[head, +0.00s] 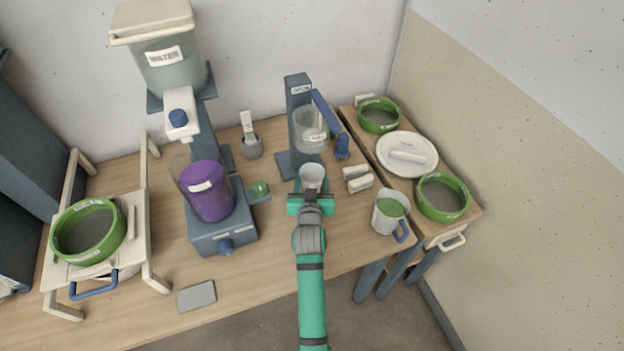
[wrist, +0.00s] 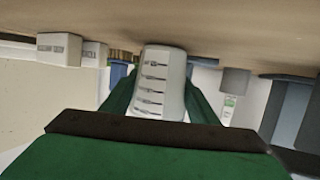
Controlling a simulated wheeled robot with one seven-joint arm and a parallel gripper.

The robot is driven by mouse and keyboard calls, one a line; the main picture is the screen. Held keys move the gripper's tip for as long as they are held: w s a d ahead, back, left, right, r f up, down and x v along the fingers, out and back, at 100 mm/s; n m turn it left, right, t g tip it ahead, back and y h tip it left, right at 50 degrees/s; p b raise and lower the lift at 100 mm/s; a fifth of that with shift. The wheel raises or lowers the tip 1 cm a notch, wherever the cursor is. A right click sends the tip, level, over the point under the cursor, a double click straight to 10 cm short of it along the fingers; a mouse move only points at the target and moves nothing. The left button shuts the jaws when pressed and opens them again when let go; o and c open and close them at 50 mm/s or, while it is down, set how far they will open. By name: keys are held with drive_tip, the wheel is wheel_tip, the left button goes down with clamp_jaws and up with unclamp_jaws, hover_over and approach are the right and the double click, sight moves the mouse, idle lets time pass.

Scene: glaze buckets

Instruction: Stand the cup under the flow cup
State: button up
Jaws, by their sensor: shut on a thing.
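My gripper (head: 312,198) is shut on a small pale grey cup (head: 312,176), with its green fingers on both sides of it. In the wrist view, which looks upside down, the cup (wrist: 160,85) shows dark level marks and its base is close to the tabletop; I cannot tell whether it touches. The flow cup (head: 310,130) is a clear vessel on a dark blue-grey stand (head: 299,92) with a blue lever (head: 327,112). The held cup is in front of this stand, nearer to me than the flow cup. The space directly below the flow cup is partly hidden.
Two pale labelled blocks (head: 358,180) lie just right of the cup. A mug of green liquid (head: 389,212) stands farther right. A purple-filled container (head: 207,190) on a blue-grey base is left. A small grey pot (head: 252,146) stands behind left.

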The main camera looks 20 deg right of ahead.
drive_tip(key=shift+f, duration=0.15)
drive_tip(key=o, duration=1)
